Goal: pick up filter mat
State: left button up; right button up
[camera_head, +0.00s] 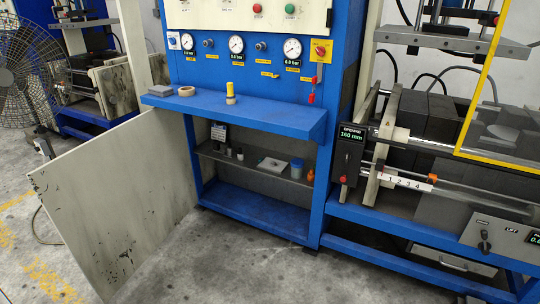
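Neither of my grippers shows in the head view. I cannot tell for sure which thing is the filter mat. A flat white piece with a dark spot in its middle (272,164) lies on the inner shelf (232,165) of the blue cabinet. A flat grey block (161,90) lies at the left end of the blue ledge (240,112) above.
A pale door panel (110,195) stands open at the cabinet's left. The inner shelf also holds small containers, including a blue-grey cup (297,168). A tape roll (186,91) and yellow item (230,92) sit on the ledge. The concrete floor (240,265) in front is clear.

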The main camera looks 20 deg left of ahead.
aim_at(274, 165)
jog(key=i+j+u, duration=0.4)
jog(key=i, duration=0.4)
jog(key=i+l+u, duration=0.1)
jog(key=i+u, duration=0.35)
jog(key=i, duration=0.35)
